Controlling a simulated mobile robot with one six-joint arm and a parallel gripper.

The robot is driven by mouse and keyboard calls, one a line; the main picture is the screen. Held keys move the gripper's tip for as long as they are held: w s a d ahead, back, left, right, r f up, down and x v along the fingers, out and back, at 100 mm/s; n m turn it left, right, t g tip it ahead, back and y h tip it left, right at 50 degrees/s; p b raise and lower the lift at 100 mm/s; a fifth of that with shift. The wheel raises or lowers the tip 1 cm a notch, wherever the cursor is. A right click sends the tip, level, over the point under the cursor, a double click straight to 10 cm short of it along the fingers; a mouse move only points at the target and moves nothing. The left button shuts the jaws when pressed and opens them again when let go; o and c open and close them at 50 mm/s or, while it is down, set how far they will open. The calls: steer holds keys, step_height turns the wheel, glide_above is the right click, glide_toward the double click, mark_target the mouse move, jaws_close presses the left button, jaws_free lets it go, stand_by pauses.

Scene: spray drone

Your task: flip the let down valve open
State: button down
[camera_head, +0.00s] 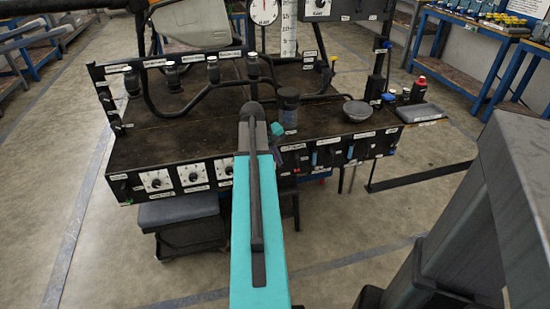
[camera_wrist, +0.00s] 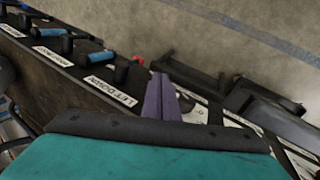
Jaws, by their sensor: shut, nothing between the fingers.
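In the wrist view a white label reading LET DOWN (camera_wrist: 112,92) lies on the dark bench front. Just above it is a dark valve handle (camera_wrist: 122,74) with a red part beside it, which I take for the let down valve. Its exact position is hard to tell. My gripper (camera_wrist: 161,84) shows as purple-grey fingers, shut and empty, just right of the handle; I cannot tell whether they touch. In the head view my teal arm hides part of the bench front, and my gripper is only partly seen beside it.
More labelled handles, some with blue parts (camera_wrist: 101,57), run to the left in the wrist view. In the head view the black bench (camera_head: 190,132) carries dials (camera_head: 192,173), a dark jar (camera_head: 288,108) and a grey bowl (camera_head: 357,110). The floor in front is partly open.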

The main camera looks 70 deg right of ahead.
mark_target(294, 170)
steer(key=s+d+f, duration=0.1)
steer(key=f, duration=0.1)
steer(key=s+d+f, duration=0.1)
steer(key=s+d+f+b, duration=0.1)
steer(key=f, duration=0.1)
steer(key=shift+d+f, duration=0.3)
steer(key=shift+d, duration=0.05)
steer(key=shift+s+d, duration=0.45)
steer(key=shift+d, duration=0.1)
